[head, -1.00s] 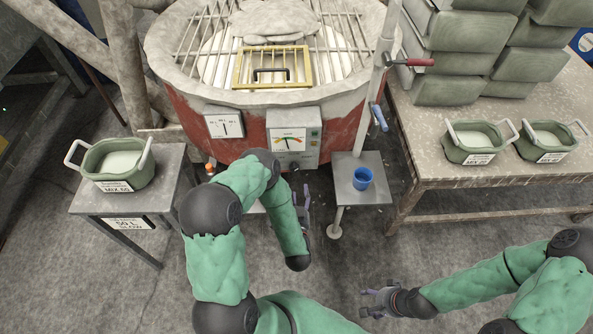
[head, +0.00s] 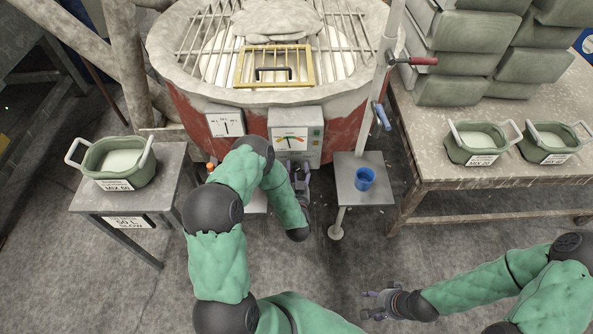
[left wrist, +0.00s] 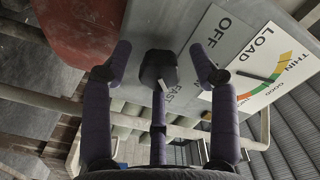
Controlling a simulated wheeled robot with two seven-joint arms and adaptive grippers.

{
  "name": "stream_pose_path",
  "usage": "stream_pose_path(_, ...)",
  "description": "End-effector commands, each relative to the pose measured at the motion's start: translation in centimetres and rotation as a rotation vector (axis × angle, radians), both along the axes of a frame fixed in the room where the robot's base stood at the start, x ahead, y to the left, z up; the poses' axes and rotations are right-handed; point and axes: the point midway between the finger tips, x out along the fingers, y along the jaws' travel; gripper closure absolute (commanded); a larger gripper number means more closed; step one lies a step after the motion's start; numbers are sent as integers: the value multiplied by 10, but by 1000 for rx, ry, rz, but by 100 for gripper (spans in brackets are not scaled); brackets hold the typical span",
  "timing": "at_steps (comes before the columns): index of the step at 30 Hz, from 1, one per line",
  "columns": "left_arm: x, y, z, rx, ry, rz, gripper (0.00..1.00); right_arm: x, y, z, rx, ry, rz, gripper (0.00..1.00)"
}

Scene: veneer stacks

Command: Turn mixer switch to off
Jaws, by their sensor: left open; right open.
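The mixer switch is a black knob (left wrist: 158,68) on the grey control box (head: 296,148) at the front of the mixer. In the left wrist view a white mark on the knob lies at its FAST side; OFF is printed to the upper right. My left gripper (head: 299,174) is open just below the box. In the wrist view its fingers show on either side of the knob, apart from it in the picture; I cannot tell the depth gap. The knob is not clear in the head view. My right gripper (head: 377,303) is open and empty, low over the floor.
A load dial (head: 290,139) is on the box. A blue cup (head: 364,179) stands on a small stand (head: 347,192) to the right. A green tub (head: 113,162) is on the left table. More tubs and a stack are on the right bench (head: 415,165).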

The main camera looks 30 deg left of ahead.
Motion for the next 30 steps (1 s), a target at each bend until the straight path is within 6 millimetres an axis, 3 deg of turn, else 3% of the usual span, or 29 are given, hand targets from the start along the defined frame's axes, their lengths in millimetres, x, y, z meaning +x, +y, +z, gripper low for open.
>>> stream_pose_path(1, 0, 0, 0, 0, 0, 0, 46, 0, 0, 0, 0, 0, 0, 40)
stream_pose_path(6, 0, 0, 0, 0, 0, 0, 94, 0, 0, 0, 0, 0, 0, 40)
stream_pose_path(7, 0, 0, 0, 0, -1, -1, 96, 0, 0, 0, 0, 0, 0, 40)
stream_pose_path(23, 1, 0, 2, -44, -33, -2, 96, 0, 0, -3, 0, 0, 0, 40)
stream_pose_path(30, 2, 0, 2, -141, -93, -2, 96, 0, 0, -8, 0, 0, 0, 40)
